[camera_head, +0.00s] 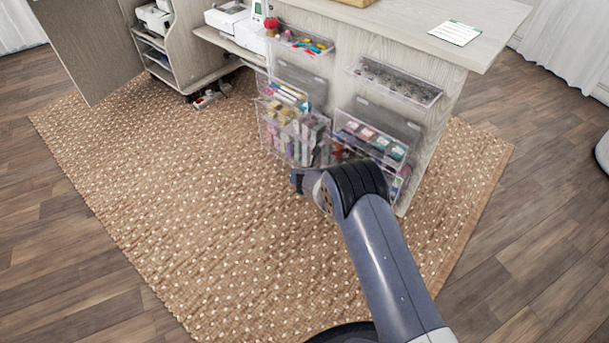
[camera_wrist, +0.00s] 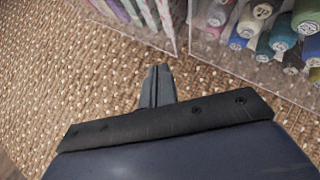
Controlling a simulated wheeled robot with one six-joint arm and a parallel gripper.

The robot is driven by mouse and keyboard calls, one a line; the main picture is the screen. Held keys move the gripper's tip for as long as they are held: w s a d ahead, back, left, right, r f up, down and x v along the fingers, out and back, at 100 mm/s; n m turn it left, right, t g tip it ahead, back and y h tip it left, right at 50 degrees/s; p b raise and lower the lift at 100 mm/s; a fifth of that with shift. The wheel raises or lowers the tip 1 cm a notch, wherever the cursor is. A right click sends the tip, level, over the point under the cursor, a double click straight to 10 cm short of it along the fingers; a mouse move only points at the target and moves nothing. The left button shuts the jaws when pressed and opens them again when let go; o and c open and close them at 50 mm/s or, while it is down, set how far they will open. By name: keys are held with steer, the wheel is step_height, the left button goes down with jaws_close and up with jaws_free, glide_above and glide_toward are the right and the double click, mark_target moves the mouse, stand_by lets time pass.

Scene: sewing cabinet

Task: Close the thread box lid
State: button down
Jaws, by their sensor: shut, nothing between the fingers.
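A clear box of thread spools (camera_head: 371,140) hangs low on the right of the pale cabinet panel. Its spools (camera_wrist: 262,30) show at the upper right of the wrist view in several colours. A dark, see-through panel (camera_head: 386,120) stands upright behind the box top. It may be the raised lid, but I cannot tell for sure. My gripper (camera_wrist: 158,85) is shut and empty, low over the rug in front of the boxes.
A clear bin of coloured rolls (camera_head: 291,130) hangs left of the thread box, close to my gripper. Two clear trays, one of small coloured items (camera_head: 300,40) and one of small dark items (camera_head: 396,82), hang above. The woven rug (camera_head: 190,210) is mostly clear.

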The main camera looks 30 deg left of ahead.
steer(key=s+a+r+p, duration=0.2)
steer(key=s+r, duration=0.5)
steer(key=shift+a+p, duration=0.3)
steer(key=shift+p, duration=0.1)
steer(key=shift+s, duration=0.1)
